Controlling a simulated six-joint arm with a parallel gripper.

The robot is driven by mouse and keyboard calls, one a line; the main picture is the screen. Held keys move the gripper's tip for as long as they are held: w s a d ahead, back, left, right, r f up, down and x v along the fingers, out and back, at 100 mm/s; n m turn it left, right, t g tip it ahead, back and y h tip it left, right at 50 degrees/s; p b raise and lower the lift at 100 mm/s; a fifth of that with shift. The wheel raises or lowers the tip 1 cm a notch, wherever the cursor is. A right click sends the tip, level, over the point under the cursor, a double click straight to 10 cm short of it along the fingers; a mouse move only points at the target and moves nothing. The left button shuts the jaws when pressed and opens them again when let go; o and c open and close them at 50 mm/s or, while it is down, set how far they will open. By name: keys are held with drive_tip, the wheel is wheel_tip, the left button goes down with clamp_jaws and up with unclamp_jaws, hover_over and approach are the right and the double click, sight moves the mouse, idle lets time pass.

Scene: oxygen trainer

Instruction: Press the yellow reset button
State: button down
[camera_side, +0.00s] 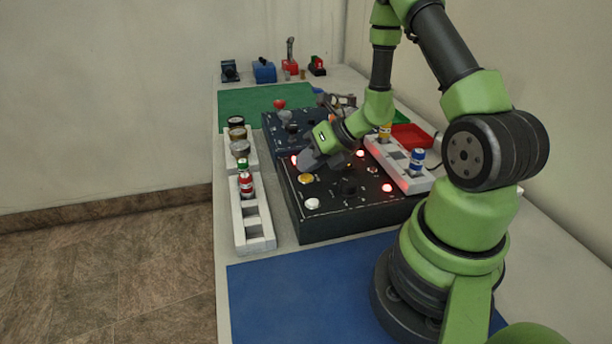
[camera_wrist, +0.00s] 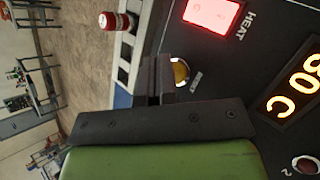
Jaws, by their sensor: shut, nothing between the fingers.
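The yellow reset button (camera_side: 305,179) sits on the near black control panel (camera_side: 340,225), toward its left edge. My gripper (camera_side: 312,163) is shut and empty, low over the panel just behind the button in the side view. In the wrist view the button (camera_wrist: 181,72) shows beside the closed fingers (camera_wrist: 157,75), which cover part of it. A label next to it is too small to read fully. I cannot tell whether the fingers touch the button.
A lit red HEAT switch (camera_wrist: 213,12) and an orange display (camera_wrist: 296,90) are nearby. A white button (camera_side: 312,204) is on the panel's near corner. White racks with bottles flank the panel, left (camera_side: 254,228) and right (camera_side: 395,168). A blue mat (camera_side: 300,290) lies clear in front.

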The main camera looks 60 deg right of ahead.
sight(308, 175)
drive_tip(key=shift+f, duration=0.35)
idle(0.3)
idle(0.4)
drive_tip(key=shift+r, duration=0.8)
drive_tip(key=shift+r, duration=2.5)
